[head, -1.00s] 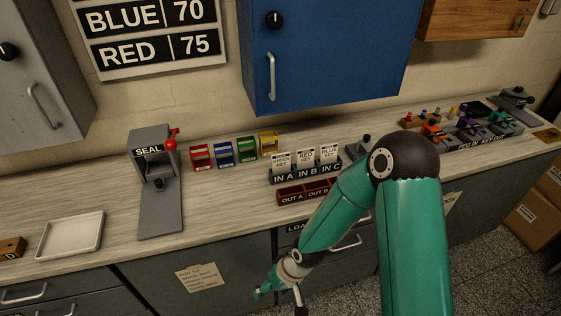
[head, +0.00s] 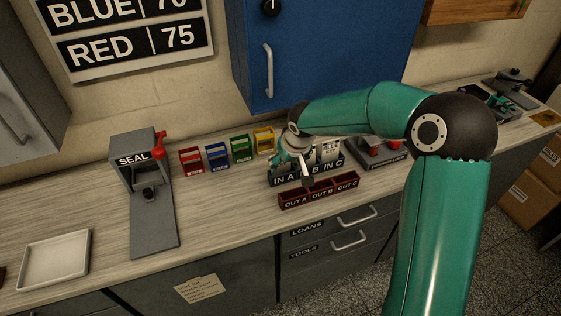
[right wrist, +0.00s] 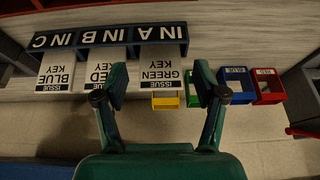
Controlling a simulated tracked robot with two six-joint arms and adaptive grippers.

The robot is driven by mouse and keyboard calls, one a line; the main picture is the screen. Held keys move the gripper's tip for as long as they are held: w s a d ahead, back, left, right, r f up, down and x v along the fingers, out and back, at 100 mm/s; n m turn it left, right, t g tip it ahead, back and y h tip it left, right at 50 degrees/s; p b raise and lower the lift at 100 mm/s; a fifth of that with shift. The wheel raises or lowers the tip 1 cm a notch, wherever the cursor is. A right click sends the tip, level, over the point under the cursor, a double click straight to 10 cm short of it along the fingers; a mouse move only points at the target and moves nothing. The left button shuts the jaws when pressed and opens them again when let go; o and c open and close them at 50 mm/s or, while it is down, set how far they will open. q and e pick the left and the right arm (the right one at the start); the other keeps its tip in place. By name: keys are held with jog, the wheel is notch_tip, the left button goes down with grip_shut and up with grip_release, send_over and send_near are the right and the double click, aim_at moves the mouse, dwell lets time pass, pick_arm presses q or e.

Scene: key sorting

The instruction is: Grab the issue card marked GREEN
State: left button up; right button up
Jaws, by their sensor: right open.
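The white issue card marked GREEN KEY (right wrist: 160,68) stands in the IN A slot of the dark card rack (right wrist: 110,36), upside down in the right wrist view. My right gripper (right wrist: 160,84) is open, its fingers on either side of this card in that view; I cannot tell whether they touch it. In the head view my right gripper (head: 297,160) is at the rack and mostly hides the green card. The RED KEY card (right wrist: 103,70) is partly covered by a finger. The BLUE KEY card (right wrist: 57,72) stands in IN C. My left gripper is out of view.
A red OUT A, B, C tray (head: 318,191) lies in front of the rack. Yellow (head: 263,140), green (head: 242,148), blue (head: 218,156) and red (head: 191,161) holders stand to the left. A SEAL press (head: 143,190) stands farther left. The blue cabinet (head: 325,50) hangs above.

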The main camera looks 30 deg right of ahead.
aim_at(281, 167)
jog(key=w, duration=0.1)
jog(key=w+f+p, duration=0.1)
jog(key=w, duration=0.1)
jog(key=w+d+f, duration=0.1)
jog(key=shift+w+d+p, duration=0.1)
jog(key=shift+w+p, duration=0.25)
jog(key=shift+p, duration=0.05)
jog(key=shift+w+f, duration=0.2)
jog(key=shift+f, duration=0.25)
jog(key=c, duration=0.6)
